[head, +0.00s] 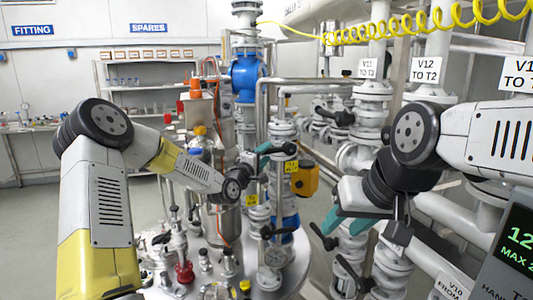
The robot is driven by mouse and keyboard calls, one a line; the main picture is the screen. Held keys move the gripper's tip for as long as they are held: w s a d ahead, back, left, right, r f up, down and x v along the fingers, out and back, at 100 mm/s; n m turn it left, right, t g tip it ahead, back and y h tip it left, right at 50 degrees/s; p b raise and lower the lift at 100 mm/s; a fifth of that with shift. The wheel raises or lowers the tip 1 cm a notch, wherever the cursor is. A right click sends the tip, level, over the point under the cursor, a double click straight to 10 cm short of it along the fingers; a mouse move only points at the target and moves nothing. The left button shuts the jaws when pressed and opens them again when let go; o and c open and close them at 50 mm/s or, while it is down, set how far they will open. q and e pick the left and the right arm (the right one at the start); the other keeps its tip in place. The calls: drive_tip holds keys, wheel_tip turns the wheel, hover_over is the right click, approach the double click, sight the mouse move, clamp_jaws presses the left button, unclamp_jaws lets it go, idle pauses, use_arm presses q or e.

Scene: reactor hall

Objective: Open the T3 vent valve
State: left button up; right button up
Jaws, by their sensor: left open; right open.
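I cannot read a T3 vent label, so I cannot tell which valve is the T3 vent valve. My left gripper (268,148), with teal fingers, is open at the upper middle of the head view. It is close to a black valve handle (290,148) on a grey flanged pipe, above a small yellow tag (291,166). Whether it touches the handle is unclear. My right gripper (346,223), also teal-fingered, is open and points down-left at right of centre. It is near another black handle (323,237), and contact cannot be told.
A round steel vessel lid (215,262) with several fittings and a red knob (185,272) fills the lower middle. A blue valve body (246,78) stands behind. Pipes labelled V12 TO T2 (425,69) crowd the right, with a display (518,240) at lower right. Open floor lies at left.

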use_arm(q)
drive_tip(key=shift+x, duration=1)
clamp_jaws()
idle(0.7)
